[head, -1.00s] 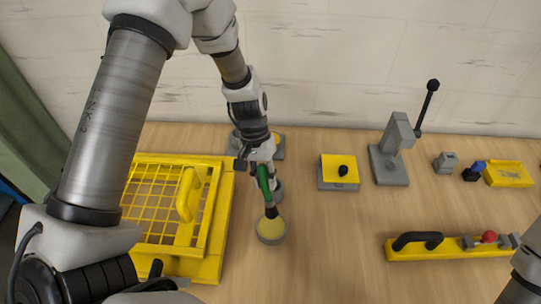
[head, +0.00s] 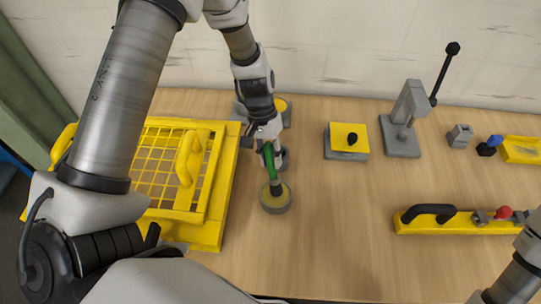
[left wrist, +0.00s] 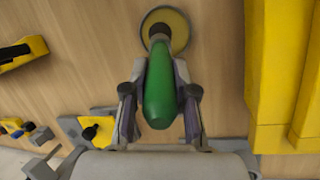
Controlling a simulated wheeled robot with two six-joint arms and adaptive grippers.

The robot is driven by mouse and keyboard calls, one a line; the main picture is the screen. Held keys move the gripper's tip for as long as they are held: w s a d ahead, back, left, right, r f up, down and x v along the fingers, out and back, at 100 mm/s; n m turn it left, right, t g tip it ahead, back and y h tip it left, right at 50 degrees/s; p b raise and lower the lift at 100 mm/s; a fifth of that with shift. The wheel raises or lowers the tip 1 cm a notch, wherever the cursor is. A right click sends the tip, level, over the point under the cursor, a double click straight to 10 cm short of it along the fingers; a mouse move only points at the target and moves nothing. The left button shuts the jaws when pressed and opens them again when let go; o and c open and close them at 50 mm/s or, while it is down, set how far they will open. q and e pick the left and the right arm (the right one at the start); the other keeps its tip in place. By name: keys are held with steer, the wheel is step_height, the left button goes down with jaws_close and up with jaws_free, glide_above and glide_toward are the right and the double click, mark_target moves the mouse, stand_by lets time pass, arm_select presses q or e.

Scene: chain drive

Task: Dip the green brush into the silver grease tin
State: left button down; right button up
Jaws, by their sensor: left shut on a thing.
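The green brush (head: 269,160) is held by my left gripper (head: 267,143), which is shut on its handle. The brush points down, tilted a little, with its dark bristle end over the grease tin (head: 276,207). The tin is a round silver-grey tin with yellow grease, standing on the table. The bristle end overlaps the grease in the head view; I cannot tell how deep it sits. In the left wrist view the green handle (left wrist: 160,92) lies between both fingers, and its dark tip meets the tin (left wrist: 178,30). My right gripper is not in view.
A yellow guard with a mesh lid (head: 219,200) stands left of the tin. Behind are a yellow-topped block with a black knob (head: 346,140) and a grey lever press (head: 402,135). A yellow bar with a black handle (head: 470,222) lies right. Table between tin and bar is clear.

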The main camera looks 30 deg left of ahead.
mark_target(270, 149)
arm_select(q)
steer(key=shift+f+b, duration=0.45)
steer(key=shift+f, duration=0.2)
stand_by(1.4)
steer(key=shift+s, duration=0.1)
step_height(270, 149, up, 7)
steer(key=p, duration=0.6)
stand_by(0.3)
